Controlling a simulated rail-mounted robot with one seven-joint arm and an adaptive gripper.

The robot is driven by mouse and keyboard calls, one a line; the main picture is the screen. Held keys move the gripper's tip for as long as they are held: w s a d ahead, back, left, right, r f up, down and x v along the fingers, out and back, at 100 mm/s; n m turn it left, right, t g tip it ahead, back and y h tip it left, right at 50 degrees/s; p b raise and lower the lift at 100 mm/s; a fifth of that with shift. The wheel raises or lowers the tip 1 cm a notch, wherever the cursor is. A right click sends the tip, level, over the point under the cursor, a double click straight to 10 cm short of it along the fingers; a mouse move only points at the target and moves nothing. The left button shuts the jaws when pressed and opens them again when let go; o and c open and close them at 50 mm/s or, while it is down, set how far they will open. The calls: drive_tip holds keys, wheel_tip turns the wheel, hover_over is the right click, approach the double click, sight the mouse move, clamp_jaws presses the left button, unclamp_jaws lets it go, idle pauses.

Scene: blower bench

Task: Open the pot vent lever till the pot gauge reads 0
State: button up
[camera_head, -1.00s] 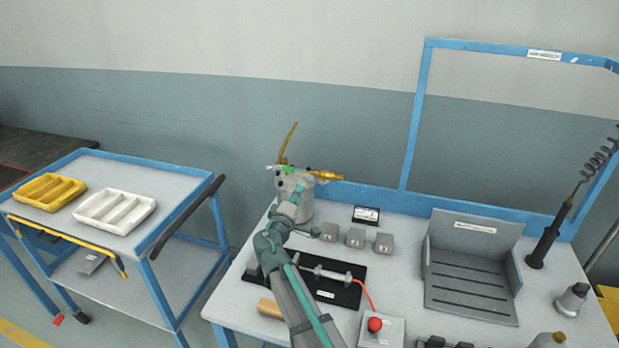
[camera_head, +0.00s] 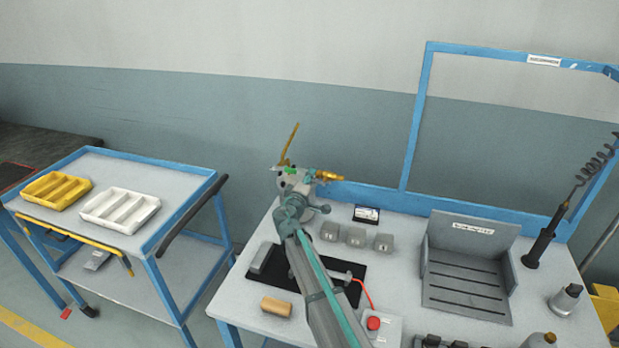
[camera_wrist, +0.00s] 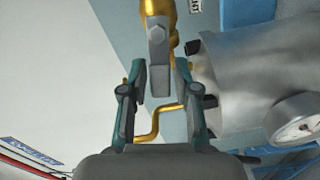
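The pot shows in the wrist view as a grey metal cylinder (camera_wrist: 245,65) at the right. Its round white gauge (camera_wrist: 298,122) is cut off by the right edge, and its reading is too small to tell. A brass fitting (camera_wrist: 161,20) with a grey block end (camera_wrist: 159,82) lies ahead of my gripper (camera_wrist: 163,75). A thin bent brass rod (camera_wrist: 157,122) passes between the fingers. I cannot tell which of these is the vent lever. My fingers are apart, one on each side of the grey block, with gaps visible. In the head view my arm hides most of the pot.
A cart at left carries yellow (camera_head: 57,190) and white (camera_head: 120,210) trays.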

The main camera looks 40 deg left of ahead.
drive_tip(key=shift+c, duration=0.3)
clamp_jaws()
drive_tip(key=f+n+b, duration=0.1)
drive_tip(key=b, duration=0.1)
drive_tip(key=shift+f+b, duration=0.1)
drive_tip(key=shift+b, duration=0.25)
drive_tip(key=shift+n+b, duration=0.5)
drive_tip(key=shift+n, duration=0.4)
drive_tip(key=shift+o, duration=0.3)
unclamp_jaws()
